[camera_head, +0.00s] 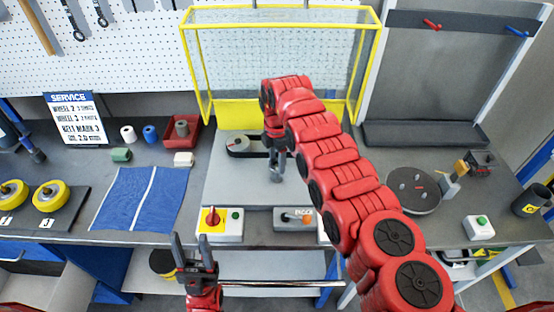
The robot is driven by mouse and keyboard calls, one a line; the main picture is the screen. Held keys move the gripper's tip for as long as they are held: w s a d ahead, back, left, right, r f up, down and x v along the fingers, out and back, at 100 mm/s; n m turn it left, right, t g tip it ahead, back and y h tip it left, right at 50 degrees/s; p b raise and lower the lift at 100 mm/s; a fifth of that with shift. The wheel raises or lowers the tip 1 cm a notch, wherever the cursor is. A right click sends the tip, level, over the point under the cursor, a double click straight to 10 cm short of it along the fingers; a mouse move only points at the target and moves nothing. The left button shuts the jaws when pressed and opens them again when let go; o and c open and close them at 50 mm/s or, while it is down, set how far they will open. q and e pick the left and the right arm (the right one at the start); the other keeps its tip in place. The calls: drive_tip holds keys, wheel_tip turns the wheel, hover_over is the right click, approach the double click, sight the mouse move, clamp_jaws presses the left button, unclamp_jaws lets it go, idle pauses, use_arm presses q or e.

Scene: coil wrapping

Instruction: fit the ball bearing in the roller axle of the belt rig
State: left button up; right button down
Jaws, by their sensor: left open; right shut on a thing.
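The belt rig (225,185) is a grey platform under a yellow-framed guard (187,62). A dark belt loop around a grey roller (238,144) shows at its left. My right arm reaches across the rig from the lower right. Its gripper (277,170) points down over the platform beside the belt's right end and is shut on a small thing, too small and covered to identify. The arm and gripper hide the belt's right end. I cannot make out the ball bearing or the axle's opening. My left gripper (191,248) is open and empty, upright in front of the table edge.
A switch box with a red knob (211,217) and a second control box (294,218) stand at the rig's front. Left are a blue mat (137,200), yellow wheels (50,196) and a red bin (182,131). Right are a round dark plate (413,190) and a green-button box (480,228).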

drive_tip(key=shift+f+b, duration=2.2)
drive_tip(key=shift+f, duration=0.1)
drive_tip(key=shift+c, duration=0.8)
unclamp_jaws()
drive_tip(key=shift+r, duration=0.15)
wheel_tip(320, 180, up, 8)
drive_tip(key=shift+a+r+b, duration=0.15)
drive_tip(key=shift+r+b, duration=0.1)
drive_tip(key=shift+b, duration=0.8)
wheel_tip(320, 180, up, 9)
drive_tip(key=p, duration=0.7)
drive_tip(key=shift+f+p, duration=0.15)
drive_tip(key=shift+p, duration=0.25)
